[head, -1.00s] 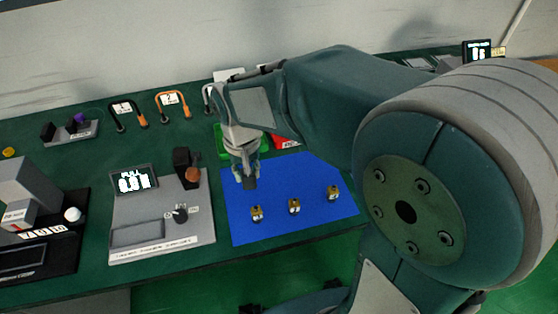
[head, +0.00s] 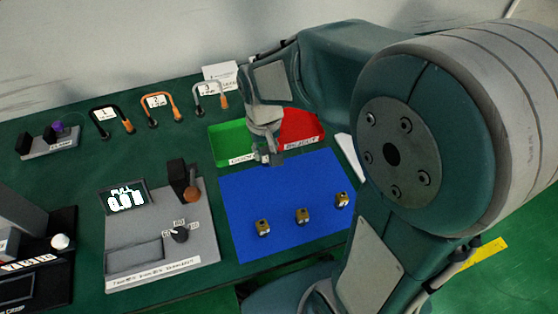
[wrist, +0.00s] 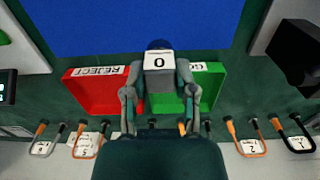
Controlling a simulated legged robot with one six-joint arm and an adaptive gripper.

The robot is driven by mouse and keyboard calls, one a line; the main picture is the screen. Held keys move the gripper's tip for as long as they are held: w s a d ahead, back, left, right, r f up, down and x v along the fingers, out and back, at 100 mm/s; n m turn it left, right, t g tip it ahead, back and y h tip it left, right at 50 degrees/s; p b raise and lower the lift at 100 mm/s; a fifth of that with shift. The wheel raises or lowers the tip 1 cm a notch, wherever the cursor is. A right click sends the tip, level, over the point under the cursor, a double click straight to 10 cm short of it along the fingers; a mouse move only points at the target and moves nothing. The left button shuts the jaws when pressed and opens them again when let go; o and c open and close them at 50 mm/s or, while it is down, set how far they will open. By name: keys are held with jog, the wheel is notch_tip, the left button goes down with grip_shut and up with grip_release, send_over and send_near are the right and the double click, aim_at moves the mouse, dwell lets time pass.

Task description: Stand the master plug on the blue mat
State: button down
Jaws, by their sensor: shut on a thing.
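My gripper (head: 266,152) is shut on a plug with a white label reading 0, which I take to be the master plug (wrist: 158,61). In the wrist view the plug sits between the fingertips, its dark blue end toward the blue mat (wrist: 120,25). In the head view the plug is small and dark (head: 276,159), mostly hidden by the gripper. The gripper is near the back edge of the blue mat (head: 260,195), by the fronts of the trays. I cannot tell its height above the mat.
Three small brass-coloured pieces (head: 302,216) stand along the mat's front. A green tray (head: 228,140) and a red REJECT tray (head: 303,124) lie behind it. A grey tester (head: 190,245) stands left. Numbered cable loops (head: 160,105) lie at the back. The mat's middle is clear.

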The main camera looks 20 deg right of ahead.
jog(key=d+f, duration=0.1)
jog(key=w+d+f, duration=0.1)
jog(key=f, duration=0.1)
jog(key=w+d+f, duration=0.1)
jog(key=shift+d+f, duration=0.3)
jog(key=f, duration=0.3)
jog(key=shift+w+d+f, duration=0.15)
jog(key=shift+d, duration=0.2)
jog(key=shift+a+f, duration=0.15)
jog(key=shift+f, duration=0.2)
jog(key=shift+f, duration=0.1)
jog(key=shift+c, duration=2)
grip_release()
